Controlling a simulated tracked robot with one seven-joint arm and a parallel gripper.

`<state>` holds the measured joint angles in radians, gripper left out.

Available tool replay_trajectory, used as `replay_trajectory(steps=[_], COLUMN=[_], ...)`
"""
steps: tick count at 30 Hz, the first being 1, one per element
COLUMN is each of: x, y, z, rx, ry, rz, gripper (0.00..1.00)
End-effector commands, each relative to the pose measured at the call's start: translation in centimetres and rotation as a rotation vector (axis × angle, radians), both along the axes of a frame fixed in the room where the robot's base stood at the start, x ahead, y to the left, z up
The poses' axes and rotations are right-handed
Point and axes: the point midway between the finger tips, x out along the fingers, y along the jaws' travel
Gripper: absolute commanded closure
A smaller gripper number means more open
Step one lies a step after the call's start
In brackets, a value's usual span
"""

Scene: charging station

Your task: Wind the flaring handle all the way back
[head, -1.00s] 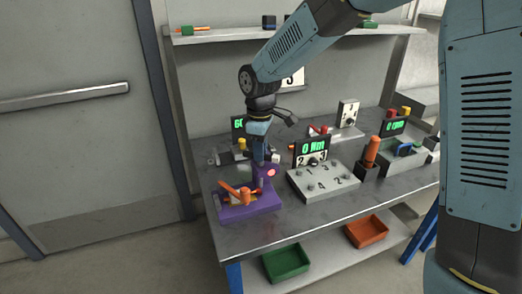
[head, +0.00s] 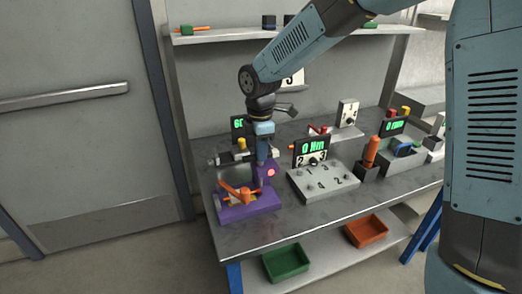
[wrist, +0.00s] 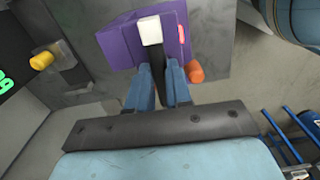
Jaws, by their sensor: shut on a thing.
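The purple flaring station (head: 250,208) stands at the near left of the bench, with an orange clamp lever (head: 237,191) on its lower block and a red light on its upright. It also shows in the wrist view (wrist: 120,45). My gripper (head: 262,160) points down at the top of the upright. In the wrist view my two blue fingers (wrist: 158,70) are shut on the black handle (wrist: 157,55), whose white end (wrist: 151,30) sticks out past the fingertips. In the head view my fingers hide most of the handle.
A grey numbered block (head: 322,182) with a "0 Nm" display stands close to the right. An orange-handled tool (head: 371,152) in a dark holder is farther right. A yellow-topped part (head: 242,144) and a display are behind my gripper. The bench's front strip is clear.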

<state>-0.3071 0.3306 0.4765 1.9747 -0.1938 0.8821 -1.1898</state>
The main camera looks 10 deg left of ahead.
Motion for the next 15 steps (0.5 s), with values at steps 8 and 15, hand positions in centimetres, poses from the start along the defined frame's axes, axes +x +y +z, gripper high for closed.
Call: replay_trajectory(steps=[8,15], x=[0.48,0.44], y=[-0.23,-0.16], z=[0.12,0.13], rx=[0.001,0.002], ry=[-0.008,-0.007], rz=[0.003,0.003], gripper=[1.00,0.73])
